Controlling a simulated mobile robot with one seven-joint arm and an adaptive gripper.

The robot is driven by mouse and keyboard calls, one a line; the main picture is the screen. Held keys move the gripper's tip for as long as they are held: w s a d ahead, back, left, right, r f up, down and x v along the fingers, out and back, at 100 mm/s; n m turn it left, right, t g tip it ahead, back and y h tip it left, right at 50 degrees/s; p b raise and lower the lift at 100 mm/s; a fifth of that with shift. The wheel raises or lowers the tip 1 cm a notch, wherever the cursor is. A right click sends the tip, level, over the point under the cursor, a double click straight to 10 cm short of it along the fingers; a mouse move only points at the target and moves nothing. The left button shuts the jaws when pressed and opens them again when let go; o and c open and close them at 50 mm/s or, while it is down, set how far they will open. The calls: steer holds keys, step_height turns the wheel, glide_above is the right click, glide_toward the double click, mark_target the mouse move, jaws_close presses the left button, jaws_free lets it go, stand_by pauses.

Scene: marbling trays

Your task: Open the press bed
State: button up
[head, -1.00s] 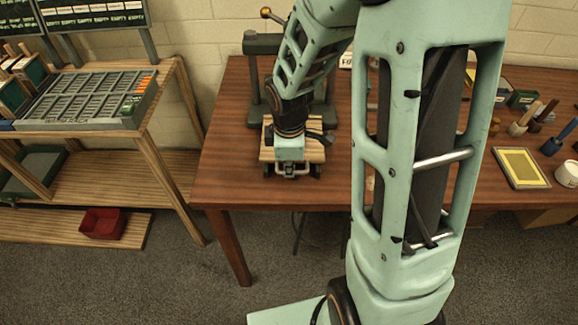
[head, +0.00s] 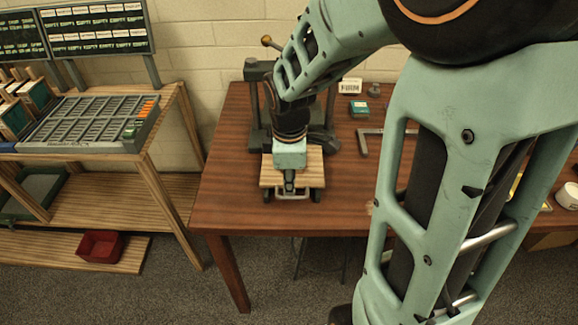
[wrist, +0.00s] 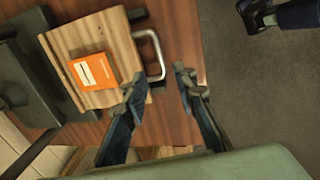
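The press bed is a pale wooden board on a dark base (head: 312,165), at the front of the dark press on the table. It also shows in the wrist view (wrist: 110,35). A metal bar handle (head: 292,197) sits on its front edge. In the wrist view the handle (wrist: 158,48) lies just beyond the gap between my fingertips. My gripper (wrist: 161,82) is open and empty, its fingers apart on both sides of that gap; no clear contact shows. In the head view my gripper (head: 290,184) is over the bed's front, its fingers partly hidden.
A metal square (head: 368,140) and small items lie to the right. Open floor lies before the table.

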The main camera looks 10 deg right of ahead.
steer(key=shift+s+a+r, duration=0.1)
steer(key=shift+s+r, duration=0.05)
steer(key=shift+r, duration=0.75)
steer(key=shift+s+r, duration=0.2)
steer(key=shift+r, duration=0.65)
steer(key=shift+s+a+r, duration=0.1)
steer(key=shift+s+r, duration=0.05)
steer(key=shift+r, duration=0.75)
